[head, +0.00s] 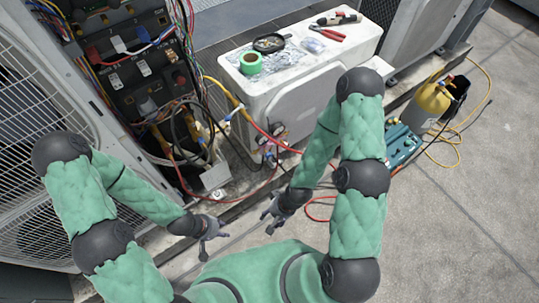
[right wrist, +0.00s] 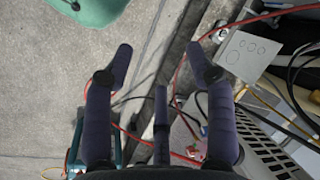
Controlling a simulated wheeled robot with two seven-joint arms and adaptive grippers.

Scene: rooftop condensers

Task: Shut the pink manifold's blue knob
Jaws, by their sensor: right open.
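The manifold (head: 271,142) is small in the head view, with round gauges and hoses, in front of the white condenser unit. Its pink body and blue knob are too small to make out clearly. My right gripper (head: 271,214) is open and empty, below the manifold in the picture and apart from it. In the right wrist view its fingers (right wrist: 160,58) are spread over bare ground and a curb edge. I cannot make out the knob there. My left gripper (head: 212,240) looks open and empty, further left and low, also apart from the manifold.
An open electrical panel (head: 135,70) with loose wires stands at left. The white condenser (head: 310,90) carries green tape (head: 251,62) and tools. Red hoses (head: 318,209) run near my right gripper. A yellow cylinder (head: 433,97) and teal case (head: 402,145) stand at right.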

